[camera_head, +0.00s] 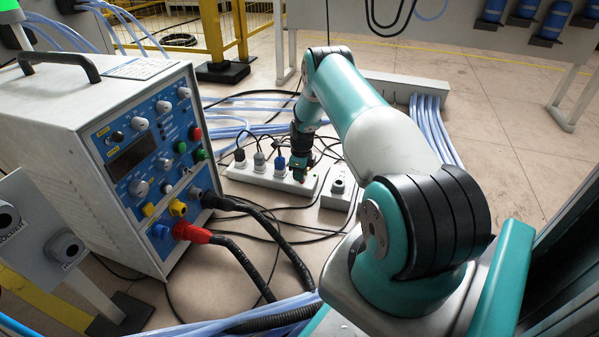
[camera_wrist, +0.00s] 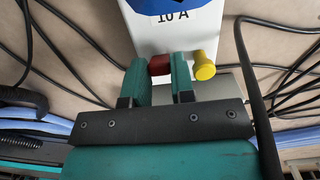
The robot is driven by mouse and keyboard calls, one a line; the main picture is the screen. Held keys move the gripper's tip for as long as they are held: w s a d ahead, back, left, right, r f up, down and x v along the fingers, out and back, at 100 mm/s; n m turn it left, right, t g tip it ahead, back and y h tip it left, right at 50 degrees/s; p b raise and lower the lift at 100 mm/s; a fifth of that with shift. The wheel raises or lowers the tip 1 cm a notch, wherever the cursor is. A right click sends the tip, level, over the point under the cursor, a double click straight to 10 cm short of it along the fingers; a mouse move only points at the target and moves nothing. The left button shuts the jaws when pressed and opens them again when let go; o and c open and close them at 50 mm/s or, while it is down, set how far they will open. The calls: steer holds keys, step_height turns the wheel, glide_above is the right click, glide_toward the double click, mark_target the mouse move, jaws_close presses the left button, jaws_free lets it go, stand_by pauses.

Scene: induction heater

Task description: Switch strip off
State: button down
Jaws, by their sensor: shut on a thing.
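The white power strip (camera_head: 272,182) lies on the floor right of the heater, with several plugs in it. My gripper (camera_head: 298,172) is at its right end, pointing down. In the wrist view the strip's white end (camera_wrist: 180,35) has a "10 A" mark and a blue patch. A dark red knob (camera_wrist: 159,66) and a yellow knob (camera_wrist: 205,66) stick out from that end. My gripper's teal fingers (camera_wrist: 160,70) are closed about the red knob, one on each side. The fingers partly hide the knob. I cannot read the switch's state.
The induction heater (camera_head: 150,170) stands at the left with a knobbed blue panel and thick black and red cables. A small white box (camera_head: 338,192) is right of the strip. Black cords and blue hoses (camera_head: 440,130) run over the floor. Open floor (camera_head: 505,150) lies to the right.

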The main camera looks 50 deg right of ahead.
steer(key=shift+s+d+r+t+y+p, duration=0.25)
steer(key=shift+s+t+y+p, duration=0.2)
steer(key=shift+t+p, duration=0.5)
steer(key=shift+s+d+f+t+p, duration=0.1)
steer(key=shift+s+t+p, duration=0.15)
steer(key=shift+t+p, duration=0.4)
steer(key=t, duration=0.1)
steer(key=s+t+y, duration=0.1)
steer(key=shift+d+f+t+y, duration=0.2)
steer(key=shift+f+t+y, duration=0.05)
steer(key=shift+f+t, duration=0.1)
steer(key=shift+s+t+y+b, duration=0.1)
steer(key=shift+t+y+b, duration=0.2)
steer(key=shift+t+b, duration=0.4)
steer(key=shift+d, duration=0.1)
steer(key=c, duration=1.2)
jaws_free()
steer(key=shift+c, duration=0.2)
